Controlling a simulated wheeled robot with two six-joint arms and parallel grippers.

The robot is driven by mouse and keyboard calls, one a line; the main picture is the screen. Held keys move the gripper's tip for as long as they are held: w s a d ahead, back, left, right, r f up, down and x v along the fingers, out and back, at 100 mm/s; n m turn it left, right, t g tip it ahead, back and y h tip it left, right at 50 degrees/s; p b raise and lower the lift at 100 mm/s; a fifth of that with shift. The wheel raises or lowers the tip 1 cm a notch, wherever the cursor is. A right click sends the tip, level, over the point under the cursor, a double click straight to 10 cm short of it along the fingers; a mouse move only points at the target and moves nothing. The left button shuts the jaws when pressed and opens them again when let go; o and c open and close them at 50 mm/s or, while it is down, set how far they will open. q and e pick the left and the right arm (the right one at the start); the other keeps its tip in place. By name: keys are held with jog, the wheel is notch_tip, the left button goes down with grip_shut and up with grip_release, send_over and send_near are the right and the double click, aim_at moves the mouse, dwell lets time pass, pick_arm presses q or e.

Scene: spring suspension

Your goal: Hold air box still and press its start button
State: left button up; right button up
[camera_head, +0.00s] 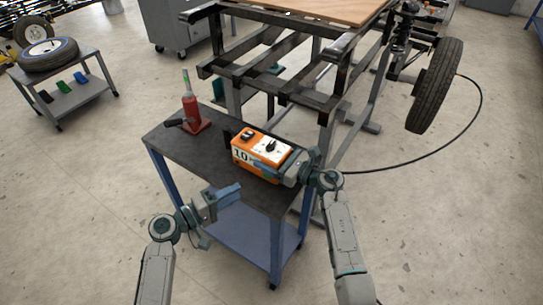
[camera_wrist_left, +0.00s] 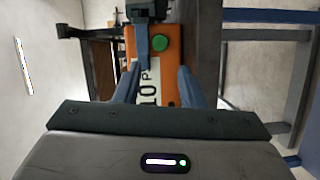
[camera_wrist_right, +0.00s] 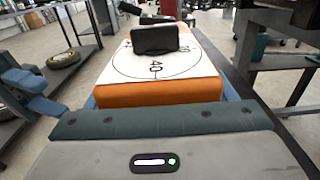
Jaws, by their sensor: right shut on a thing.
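The orange air box (camera_head: 262,155) stands on the dark top of a small cart. It has a white dial face with a black knob (camera_wrist_right: 155,40). My right gripper (camera_head: 293,167) is shut on the box at its right end. In the left wrist view the box's front (camera_wrist_left: 146,80) shows a round green button (camera_wrist_left: 160,43) and a number label. My left gripper (camera_head: 228,194) is in front of the box and apart from it, at the cart's near edge. Its two fingers (camera_wrist_left: 157,85) are apart with nothing between them.
A red bottle jack (camera_head: 191,115) stands on the cart top (camera_head: 175,143), left of the box. A dark metal frame (camera_head: 265,70) rises close behind the cart. A tire (camera_head: 434,86) hangs at the right, with a black hose (camera_head: 475,125) curving near it.

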dwell(0.4)
pick_arm(q)
grip_shut()
dwell(1.6)
